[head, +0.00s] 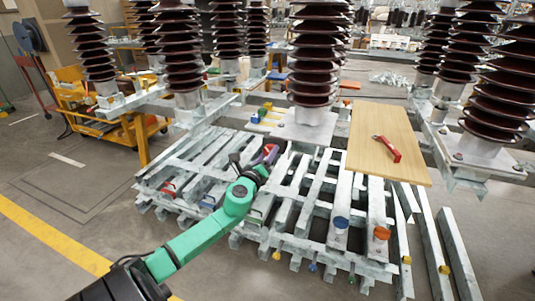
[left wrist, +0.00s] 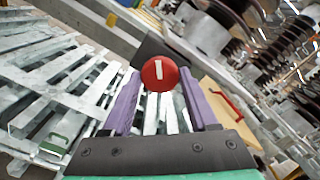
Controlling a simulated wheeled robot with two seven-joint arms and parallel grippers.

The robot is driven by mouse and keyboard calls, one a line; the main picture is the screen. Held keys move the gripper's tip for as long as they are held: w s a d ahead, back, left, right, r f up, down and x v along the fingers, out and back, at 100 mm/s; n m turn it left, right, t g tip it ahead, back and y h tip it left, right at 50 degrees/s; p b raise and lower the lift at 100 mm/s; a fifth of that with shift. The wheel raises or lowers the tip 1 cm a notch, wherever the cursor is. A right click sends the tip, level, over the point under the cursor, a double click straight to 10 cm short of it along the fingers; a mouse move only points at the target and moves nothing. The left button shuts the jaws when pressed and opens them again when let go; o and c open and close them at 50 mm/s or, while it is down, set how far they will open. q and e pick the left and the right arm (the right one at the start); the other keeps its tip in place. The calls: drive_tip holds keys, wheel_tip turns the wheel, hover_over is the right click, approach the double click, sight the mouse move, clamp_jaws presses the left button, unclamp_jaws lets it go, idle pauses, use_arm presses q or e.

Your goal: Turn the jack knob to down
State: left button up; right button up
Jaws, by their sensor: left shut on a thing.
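A round red knob (left wrist: 160,73) with a short white bar mark shows in the left wrist view, between the purple fingertips of my left gripper (left wrist: 160,88). The white bar stands nearly upright in that view. The left gripper is shut on this knob. In the head view the left gripper (head: 264,162) reaches over the middle of the slatted metal frames, and a bit of the red knob (head: 269,148) shows by its purple fingers. No label tells whether this is the jack knob. My right gripper is not in view.
Slatted metal frames (head: 313,187) lie below my left arm, with blue (head: 341,222) and orange (head: 381,233) round parts at the front. A wooden board (head: 375,125) at right bears a red-handled thing (head: 387,149). Tall brown insulators (head: 314,60) stand behind.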

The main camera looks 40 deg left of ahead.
use_arm(q)
drive_tip(key=shift+f+m+p, duration=0.15)
drive_tip(key=shift+m+p, duration=1.05)
drive_tip(key=shift+m, duration=2.7)
drive_tip(key=o, duration=1.4)
drive_tip(key=shift+s, duration=0.1)
